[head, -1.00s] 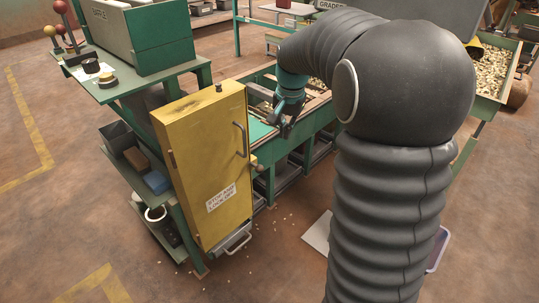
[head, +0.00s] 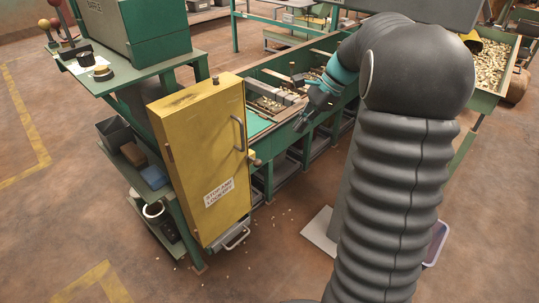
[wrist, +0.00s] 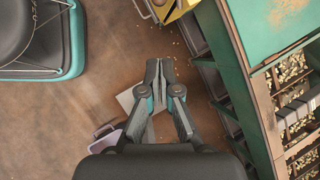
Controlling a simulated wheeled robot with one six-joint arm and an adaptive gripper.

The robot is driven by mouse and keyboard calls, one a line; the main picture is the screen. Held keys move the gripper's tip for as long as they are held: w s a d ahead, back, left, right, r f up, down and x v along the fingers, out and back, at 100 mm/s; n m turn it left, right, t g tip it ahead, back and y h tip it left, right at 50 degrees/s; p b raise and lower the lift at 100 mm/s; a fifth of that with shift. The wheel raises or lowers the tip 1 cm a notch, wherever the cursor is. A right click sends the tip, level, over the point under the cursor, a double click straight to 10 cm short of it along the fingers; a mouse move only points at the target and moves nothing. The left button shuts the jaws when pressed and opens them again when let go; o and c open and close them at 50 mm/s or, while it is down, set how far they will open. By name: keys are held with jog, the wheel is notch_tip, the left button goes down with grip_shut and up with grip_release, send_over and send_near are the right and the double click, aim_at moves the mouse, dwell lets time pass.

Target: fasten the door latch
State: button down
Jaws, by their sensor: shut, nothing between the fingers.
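The yellow cabinet (head: 203,150) stands left of centre in the head view, its door (head: 208,165) flat against the front with a dark bar handle (head: 238,134) and a "stop and lock off" label. A small latch knob (head: 255,161) sticks out at the door's right edge; its exact position is too small to tell. My gripper (head: 299,125) is to the right of the cabinet, apart from it, over the green bench's front edge. In the wrist view, my gripper (wrist: 160,63) has its fingers together and empty, with part of the yellow cabinet (wrist: 176,10) beyond at the top.
The green sorting bench (head: 290,125) runs behind my gripper. A green shelf stand (head: 125,92) with bins stands left of the cabinet. A pale sheet (head: 320,232) lies on the floor near my arm. Open floor lies in front of the cabinet.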

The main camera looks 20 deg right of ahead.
aim_at(256, 162)
jog(key=s+a+r+b+x, duration=0.1)
jog(key=a+x, duration=0.1)
jog(key=x, duration=1)
jog(key=shift+w+a+f, duration=0.25)
jog(key=shift+w+a, duration=0.1)
jog(key=shift+a, duration=0.05)
jog(key=shift+s, duration=0.1)
